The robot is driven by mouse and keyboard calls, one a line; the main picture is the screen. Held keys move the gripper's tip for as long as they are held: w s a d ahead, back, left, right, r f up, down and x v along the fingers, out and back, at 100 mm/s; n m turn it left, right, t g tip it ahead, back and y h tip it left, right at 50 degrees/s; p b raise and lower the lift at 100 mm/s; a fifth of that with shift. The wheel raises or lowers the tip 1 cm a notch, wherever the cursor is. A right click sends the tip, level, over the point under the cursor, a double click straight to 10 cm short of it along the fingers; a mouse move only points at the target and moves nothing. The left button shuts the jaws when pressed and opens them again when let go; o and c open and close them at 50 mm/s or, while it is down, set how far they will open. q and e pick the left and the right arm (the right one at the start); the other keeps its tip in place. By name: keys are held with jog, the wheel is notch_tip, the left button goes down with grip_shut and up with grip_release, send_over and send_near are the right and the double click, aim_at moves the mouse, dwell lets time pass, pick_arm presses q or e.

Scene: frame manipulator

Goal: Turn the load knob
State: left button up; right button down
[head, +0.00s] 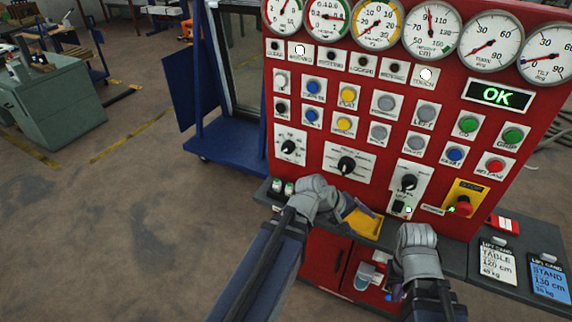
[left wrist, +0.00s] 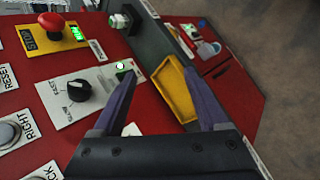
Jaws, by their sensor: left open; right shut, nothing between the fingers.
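Three black knobs sit on the red panel: a left knob (head: 289,147), a middle knob (head: 347,165) and a right knob (head: 408,182). Their labels are too small to read in the head view, so I cannot tell which is the load knob. In the left wrist view a black knob (left wrist: 78,91) on a SLOW/FAST plate lies left of the fingers. My left gripper (head: 347,205) is open and empty, below the middle knob and apart from it; its fingers also show in the left wrist view (left wrist: 158,72). My right gripper (head: 394,288) is low in front of the cabinet, shut and empty, its fingertips mostly hidden.
A yellow tray (head: 366,224) lies on the dark ledge by my left fingers. A red stop button (head: 463,206) stands out at the panel's right. Gauges, coloured buttons and an OK display (head: 497,95) fill the panel above. Lift cards (head: 497,262) lie at right.

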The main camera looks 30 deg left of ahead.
pick_arm(q)
jog(key=shift+o, duration=0.4)
jog(key=w+a+n+t+b, duration=0.4)
jog(key=w+a+n+t, duration=0.1)
jog(key=a+n, duration=0.3)
jog(key=shift+w+a, duration=0.3)
jog(key=shift+a, duration=0.45)
jog(key=n+t+y+b, duration=0.7)
jog(key=n, duration=0.9)
send_near(286, 149)
jog(key=shift+h, duration=0.4)
jog(key=shift+w+f, duration=0.15)
jog(key=shift+w, duration=4.1)
pick_arm(e)
notch_tip(286, 149, down, 13)
jog(key=shift+r, duration=0.15)
pick_arm(q)
jog(key=shift+c, duration=0.4)
grip_shut()
jog(key=shift+m, duration=0.4)
